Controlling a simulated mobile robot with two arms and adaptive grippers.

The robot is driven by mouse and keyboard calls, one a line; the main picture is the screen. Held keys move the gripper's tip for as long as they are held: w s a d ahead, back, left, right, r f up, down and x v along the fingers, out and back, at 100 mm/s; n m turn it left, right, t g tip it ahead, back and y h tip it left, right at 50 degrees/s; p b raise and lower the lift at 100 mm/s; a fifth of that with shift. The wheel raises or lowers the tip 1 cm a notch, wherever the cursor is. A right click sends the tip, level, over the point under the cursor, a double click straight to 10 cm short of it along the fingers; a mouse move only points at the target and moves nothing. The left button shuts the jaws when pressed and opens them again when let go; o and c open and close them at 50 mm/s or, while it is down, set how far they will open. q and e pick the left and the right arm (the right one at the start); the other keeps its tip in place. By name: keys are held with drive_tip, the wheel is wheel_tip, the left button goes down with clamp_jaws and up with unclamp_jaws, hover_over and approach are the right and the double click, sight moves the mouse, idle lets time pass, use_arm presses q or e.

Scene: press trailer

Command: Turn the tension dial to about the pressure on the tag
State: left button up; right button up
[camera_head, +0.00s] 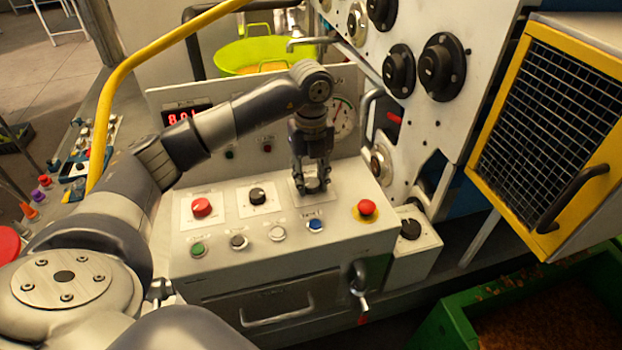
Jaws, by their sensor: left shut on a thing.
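My left gripper (313,182) points down over the control panel (350,238) and is shut on a dial on a light square plate (296,189). The dial itself is mostly hidden by the fingers, so its setting cannot be read. A round gauge (345,117) with a red needle stands on the panel's back wall, partly covered by my left wrist. A red digital display (183,116) on the same wall is partly behind my arm; its digits are hard to read. I cannot make out a pressure tag. My right gripper is out of view.
Beside the gripped dial are another black knob (258,196), a red knob (201,207) and a red button (366,207). Several small buttons line the panel's front. A yellow rail (150,60) crosses the upper left. A yellow-framed mesh guard (545,120) stands on the right.

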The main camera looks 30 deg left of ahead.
sight(311, 182)
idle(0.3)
use_arm(q)
drive_tip(key=o, duration=1.1)
wheel_tip(311, 182, up, 12)
idle(0.4)
